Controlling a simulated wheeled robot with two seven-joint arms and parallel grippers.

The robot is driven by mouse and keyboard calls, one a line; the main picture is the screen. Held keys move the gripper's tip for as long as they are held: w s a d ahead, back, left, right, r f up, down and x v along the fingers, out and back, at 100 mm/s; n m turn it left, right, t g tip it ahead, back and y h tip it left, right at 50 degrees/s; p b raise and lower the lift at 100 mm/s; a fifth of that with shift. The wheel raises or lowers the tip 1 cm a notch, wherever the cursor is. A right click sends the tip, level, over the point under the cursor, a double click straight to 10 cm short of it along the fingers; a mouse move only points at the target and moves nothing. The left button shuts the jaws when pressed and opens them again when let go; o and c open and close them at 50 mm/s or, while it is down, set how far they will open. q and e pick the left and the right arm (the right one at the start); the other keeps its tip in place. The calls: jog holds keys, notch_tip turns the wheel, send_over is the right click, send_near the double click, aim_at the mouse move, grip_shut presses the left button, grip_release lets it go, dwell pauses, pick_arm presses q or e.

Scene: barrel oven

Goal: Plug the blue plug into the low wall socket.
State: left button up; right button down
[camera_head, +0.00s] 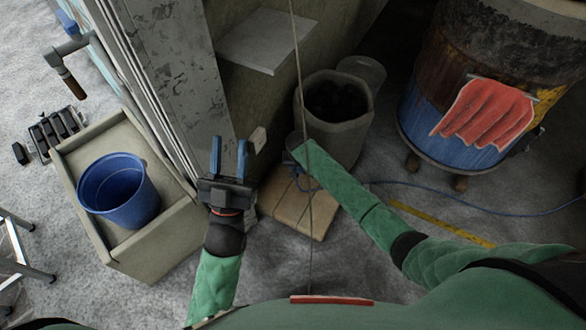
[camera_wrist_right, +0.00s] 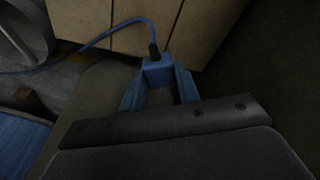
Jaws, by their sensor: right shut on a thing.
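The blue plug (camera_wrist_right: 158,69) is between the two blue fingers of my right gripper (camera_wrist_right: 157,82) in the right wrist view. Its blue cable leaves the plug's far end and runs left. A small pale box (camera_head: 258,138), which looks like the wall socket, is low on the wall, left of my right forearm's end. My left gripper (camera_head: 229,148) is open and empty, its fingers pointing up the picture beside the metal post. The socket does not show clearly in the wrist view.
A wooden slab (camera_head: 298,208) lies below my right forearm. A blue bucket (camera_head: 118,190) sits in a trough (camera_head: 150,255) at left. Blue cable (camera_head: 470,200) crosses the floor.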

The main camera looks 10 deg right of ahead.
pick_arm(q)
jog(key=shift+w+f, duration=0.1)
jog(key=shift+f, duration=0.1)
pick_arm(e)
jog(key=shift+d, duration=0.1)
jog(key=shift+r, duration=0.1)
